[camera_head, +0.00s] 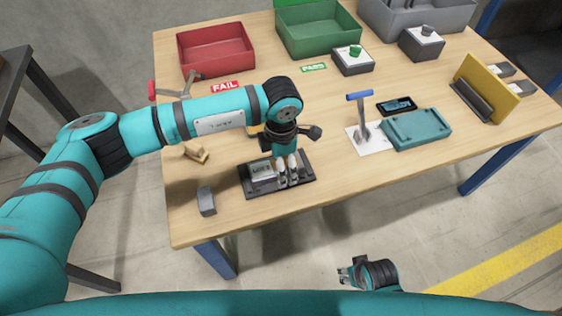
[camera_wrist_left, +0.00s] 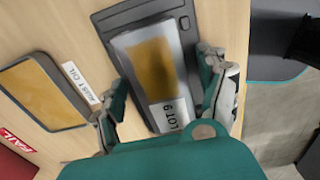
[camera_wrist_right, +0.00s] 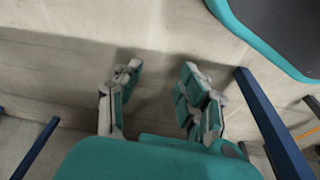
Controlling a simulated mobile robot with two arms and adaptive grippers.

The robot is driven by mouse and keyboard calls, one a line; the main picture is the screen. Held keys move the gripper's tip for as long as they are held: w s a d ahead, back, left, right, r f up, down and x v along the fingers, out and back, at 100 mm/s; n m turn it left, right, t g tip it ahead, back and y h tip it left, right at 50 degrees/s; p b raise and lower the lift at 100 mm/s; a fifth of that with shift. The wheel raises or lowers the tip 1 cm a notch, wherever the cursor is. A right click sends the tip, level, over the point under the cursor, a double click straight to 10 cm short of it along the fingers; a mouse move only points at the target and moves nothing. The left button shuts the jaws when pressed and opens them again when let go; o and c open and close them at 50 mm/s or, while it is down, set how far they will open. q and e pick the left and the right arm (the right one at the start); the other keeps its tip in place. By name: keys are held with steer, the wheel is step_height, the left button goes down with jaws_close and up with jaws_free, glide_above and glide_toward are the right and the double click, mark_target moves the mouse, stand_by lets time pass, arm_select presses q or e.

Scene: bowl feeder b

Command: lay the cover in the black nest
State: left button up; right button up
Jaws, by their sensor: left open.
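The black nest (camera_head: 305,188) is a flat dark tray near the table's front edge; it also shows in the left wrist view (camera_wrist_left: 112,18). A silver block with an amber face and a LOT 9 label (camera_wrist_left: 133,58), which looks like the cover, lies over the nest; its labelled end shows in the head view (camera_head: 261,169). I cannot tell whether it sits fully down. My left gripper (camera_head: 287,180) points down at the nest, open, with its fingers (camera_wrist_left: 164,85) on either side of the block. My right gripper (camera_head: 345,274) is open and empty, off the table's front (camera_wrist_right: 158,78).
A small grey block (camera_head: 206,201) and a tan piece (camera_head: 196,154) lie left of the nest. A T-handled tool (camera_head: 361,115) and a teal case (camera_head: 417,130) stand to the right. Red (camera_head: 215,52) and green (camera_head: 318,38) bins are behind. The front right tabletop is clear.

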arm_select(q)
step_height(320, 180, up, 12)
steer(key=shift+p, duration=0.4)
arm_select(e)
steer(key=f, duration=0.2)
steer(key=s+f, duration=0.1)
steer(key=shift+s+d+f, duration=0.15)
steer(key=shift+s+f, duration=0.05)
steer(key=shift+f, duration=0.15)
arm_select(q)
steer(key=shift+r, duration=0.1)
arm_select(e)
steer(key=shift+w+r, duration=0.15)
